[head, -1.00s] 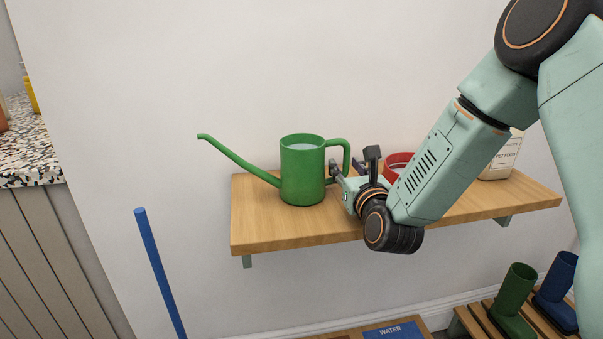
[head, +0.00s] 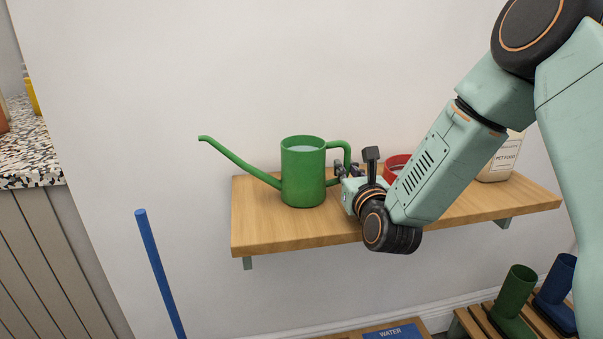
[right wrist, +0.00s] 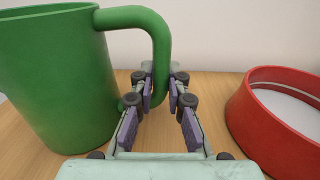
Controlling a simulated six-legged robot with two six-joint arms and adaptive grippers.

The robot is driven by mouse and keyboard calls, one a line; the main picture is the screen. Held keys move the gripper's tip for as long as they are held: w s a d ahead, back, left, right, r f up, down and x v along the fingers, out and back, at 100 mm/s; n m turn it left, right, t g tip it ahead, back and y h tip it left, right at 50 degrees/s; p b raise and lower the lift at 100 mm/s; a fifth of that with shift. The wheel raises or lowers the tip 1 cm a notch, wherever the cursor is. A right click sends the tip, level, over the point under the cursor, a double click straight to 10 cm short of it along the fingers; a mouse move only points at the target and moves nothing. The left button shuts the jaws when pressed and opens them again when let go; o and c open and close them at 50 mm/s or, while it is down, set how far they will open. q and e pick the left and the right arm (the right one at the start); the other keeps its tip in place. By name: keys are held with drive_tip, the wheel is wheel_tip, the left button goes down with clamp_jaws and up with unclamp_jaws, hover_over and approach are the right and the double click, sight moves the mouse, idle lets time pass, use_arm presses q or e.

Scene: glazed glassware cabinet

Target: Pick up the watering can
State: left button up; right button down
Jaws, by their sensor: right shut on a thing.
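The green watering can (head: 303,175) stands upright on the wooden shelf (head: 270,229), its long spout pointing left and its handle on the right. A pale grey-blue surface shows inside its open top. My right gripper (head: 344,168) is at the handle, to the right of the can's body. In the right wrist view the can's body (right wrist: 55,85) fills the left side, and my right gripper (right wrist: 160,88) is shut on the lower part of the handle (right wrist: 160,45). My left gripper is not in view.
A red bowl-like container (right wrist: 275,120) stands close to the right of the gripper; it also shows in the head view (head: 396,165). A pet food container (head: 500,162) stands farther right on the shelf. A blue pole (head: 160,270) rises in front at left. The shelf's left end is bare.

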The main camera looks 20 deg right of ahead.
drive_tip(key=shift+r, duration=0.1)
idle(0.4)
drive_tip(key=shift+r, duration=0.15)
drive_tip(key=shift+w+r+p, duration=0.1)
drive_tip(key=shift+r+p, duration=0.25)
drive_tip(key=shift+r, duration=0.35)
drive_tip(key=shift+r+p, duration=1.1)
drive_tip(key=shift+r, duration=3)
